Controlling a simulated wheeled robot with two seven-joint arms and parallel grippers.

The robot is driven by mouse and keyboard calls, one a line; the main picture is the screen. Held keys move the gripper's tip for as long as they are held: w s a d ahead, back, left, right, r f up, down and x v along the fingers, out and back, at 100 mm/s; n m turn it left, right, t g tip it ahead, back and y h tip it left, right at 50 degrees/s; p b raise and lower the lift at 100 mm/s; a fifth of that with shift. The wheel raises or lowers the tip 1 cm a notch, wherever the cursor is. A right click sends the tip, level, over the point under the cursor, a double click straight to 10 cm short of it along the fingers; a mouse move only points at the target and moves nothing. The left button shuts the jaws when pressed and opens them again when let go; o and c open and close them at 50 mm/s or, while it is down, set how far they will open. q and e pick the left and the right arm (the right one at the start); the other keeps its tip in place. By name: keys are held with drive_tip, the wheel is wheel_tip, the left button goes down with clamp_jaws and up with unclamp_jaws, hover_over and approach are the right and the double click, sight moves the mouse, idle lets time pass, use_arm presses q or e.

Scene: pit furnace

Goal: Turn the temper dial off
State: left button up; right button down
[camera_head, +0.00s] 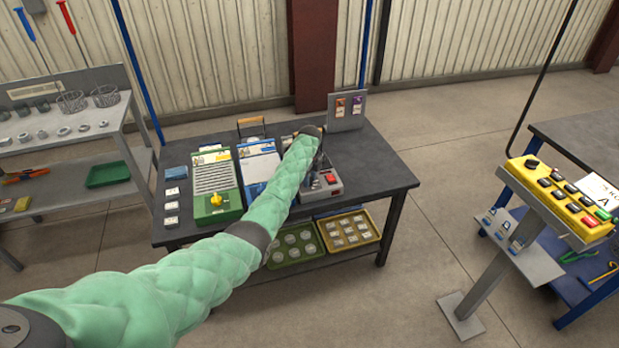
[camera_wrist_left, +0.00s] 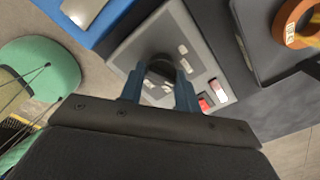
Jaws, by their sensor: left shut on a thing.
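A grey control box (camera_head: 331,190) stands near the right part of the dark workbench. It also fills the middle of the left wrist view (camera_wrist_left: 130,52). On its face are a dark round dial (camera_wrist_left: 160,68), small white labels, a red button (camera_wrist_left: 205,102) and a white one. My left gripper (camera_wrist_left: 158,86) reaches down to the box, its two blue fingers on either side of the dial and shut on it. The fingers cover part of the dial, so its pointer and setting cannot be read. In the head view my green-sleeved arm hides the dial.
The dark workbench (camera_head: 375,160) also holds a green device with a yellow knob (camera_head: 216,199) and a blue-edged sheet (camera_head: 258,165). Trays sit on its lower shelf. A yellow button panel (camera_head: 560,195) stands at right. The floor between is clear.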

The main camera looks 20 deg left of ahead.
use_arm(q)
drive_tip(key=n+p, duration=0.1)
drive_tip(key=n, duration=0.2)
drive_tip(key=shift+w+r+n, duration=0.1)
drive_tip(key=shift+n, duration=0.2)
drive_tip(key=shift+n+p, duration=0.35)
drive_tip(key=shift+n, duration=0.65)
drive_tip(key=n, duration=0.2)
drive_tip(key=shift+w+n+p, duration=0.1)
drive_tip(key=shift+n+p, duration=0.2)
drive_tip(key=shift+p, duration=0.05)
drive_tip(key=n, duration=0.4)
drive_tip(key=shift+p, duration=0.4)
drive_tip(key=shift+w+a+n, duration=0.1)
drive_tip(key=shift+n, duration=0.5)
use_arm(e)
drive_tip(key=s+d+f, duration=0.3)
drive_tip(key=s+f, duration=0.1)
drive_tip(key=s, duration=0.2)
drive_tip(key=shift+s, duration=0.3)
drive_tip(key=shift+w+a, duration=0.1)
drive_tip(key=shift+a, duration=0.25)
use_arm(q)
drive_tip(key=o, duration=0.9)
drive_tip(key=shift+o, duration=0.2)
